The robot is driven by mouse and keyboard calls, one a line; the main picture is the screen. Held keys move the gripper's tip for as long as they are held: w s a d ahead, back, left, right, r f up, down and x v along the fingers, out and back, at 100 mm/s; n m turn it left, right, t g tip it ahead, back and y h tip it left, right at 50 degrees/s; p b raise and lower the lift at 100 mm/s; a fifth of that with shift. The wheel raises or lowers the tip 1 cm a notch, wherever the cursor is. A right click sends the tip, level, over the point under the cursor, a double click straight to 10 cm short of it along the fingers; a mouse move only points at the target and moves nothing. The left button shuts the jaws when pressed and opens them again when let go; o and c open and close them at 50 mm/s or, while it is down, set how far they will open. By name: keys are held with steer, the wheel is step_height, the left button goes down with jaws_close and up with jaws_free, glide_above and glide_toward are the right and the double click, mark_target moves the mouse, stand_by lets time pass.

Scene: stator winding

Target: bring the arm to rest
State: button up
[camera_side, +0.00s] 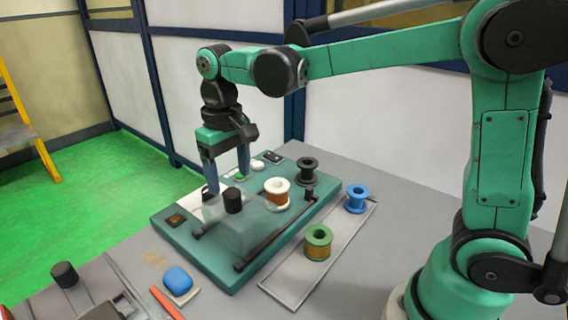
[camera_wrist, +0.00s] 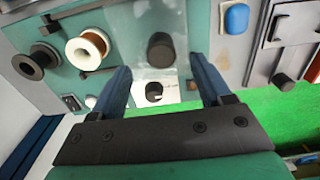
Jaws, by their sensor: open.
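My gripper (camera_side: 228,178) is open and empty above the far edge of the teal winding machine (camera_side: 190,249). In the wrist view my gripper's two blue fingers (camera_wrist: 160,88) stand wide apart, with nothing between them. A clear cover with a black knob (camera_side: 233,200) lies over part of the machine; the knob also shows in the wrist view (camera_wrist: 160,50). A white spool with copper-coloured winding (camera_side: 277,193) and a black spool (camera_side: 307,171) stand upright on the machine. What is under the clear cover is hard to make out.
A light tray (camera_side: 283,284) holds a green spool (camera_side: 317,242) and a blue spool (camera_side: 356,198). A blue block (camera_side: 178,281) sits at the front left, beside an orange-red bar (camera_side: 166,303) and a grey fixture with a black knob (camera_side: 65,274).

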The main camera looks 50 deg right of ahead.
steer(key=shift+r, duration=0.8)
steer(key=shift+s, duration=0.1)
steer(key=shift+s+d+r, duration=0.1)
steer(key=shift+s+d, duration=0.1)
steer(key=shift+s, duration=0.1)
steer(key=s+d+t, duration=0.1)
steer(key=s, duration=0.1)
steer(key=s+d+t, duration=0.1)
steer(key=t, duration=0.1)
steer(key=shift+s, duration=0.4)
steer(key=s+f+t, duration=0.1)
steer(key=s+d+f+t, duration=0.2)
steer(key=s+t, duration=0.1)
steer(key=shift+d, duration=0.1)
